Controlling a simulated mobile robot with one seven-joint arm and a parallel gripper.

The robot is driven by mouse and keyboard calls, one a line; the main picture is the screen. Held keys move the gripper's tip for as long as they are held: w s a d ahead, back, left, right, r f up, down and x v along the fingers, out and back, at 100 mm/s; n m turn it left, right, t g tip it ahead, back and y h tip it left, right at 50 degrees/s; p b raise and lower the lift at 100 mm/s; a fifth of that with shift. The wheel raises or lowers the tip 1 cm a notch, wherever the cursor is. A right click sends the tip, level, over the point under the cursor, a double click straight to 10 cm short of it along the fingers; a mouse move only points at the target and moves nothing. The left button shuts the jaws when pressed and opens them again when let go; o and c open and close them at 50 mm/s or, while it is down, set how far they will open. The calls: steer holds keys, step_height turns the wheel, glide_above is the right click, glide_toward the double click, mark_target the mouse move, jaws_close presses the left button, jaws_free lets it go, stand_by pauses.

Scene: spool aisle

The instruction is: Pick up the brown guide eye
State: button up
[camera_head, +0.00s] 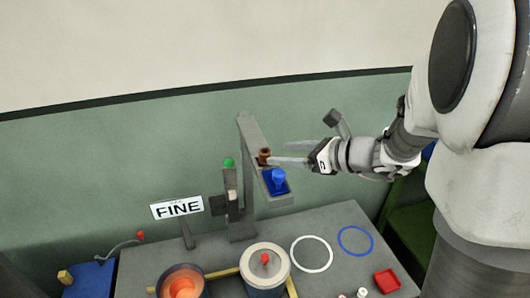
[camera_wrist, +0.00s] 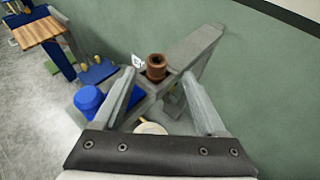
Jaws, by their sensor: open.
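The brown guide eye (camera_head: 264,156) is a small upright ring-like piece on the grey arm of a post. In the wrist view the guide eye (camera_wrist: 156,66) shows a dark hole in its top. My gripper (camera_head: 280,153) is open and reaches in from the right, its fingertips close to the guide eye. In the wrist view my gripper (camera_wrist: 159,74) has its fingers spread, with the guide eye between the tips or just beyond them. I cannot tell whether either finger touches it.
A blue piece (camera_head: 279,181) stands in a blue tray right beside the guide eye, near my lower finger. A green knob (camera_head: 229,162) and a FINE sign (camera_head: 177,207) stand to the left. Below are a lidded pot (camera_head: 265,270), an orange-filled pot (camera_head: 182,284) and a red tray (camera_head: 387,281).

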mark_target(269, 152)
steer(key=x, duration=0.4)
steer(key=shift+s+a+r+p, duration=0.1)
steer(key=shift+a+p, duration=0.2)
steer(key=shift+a, duration=0.05)
jaws_close()
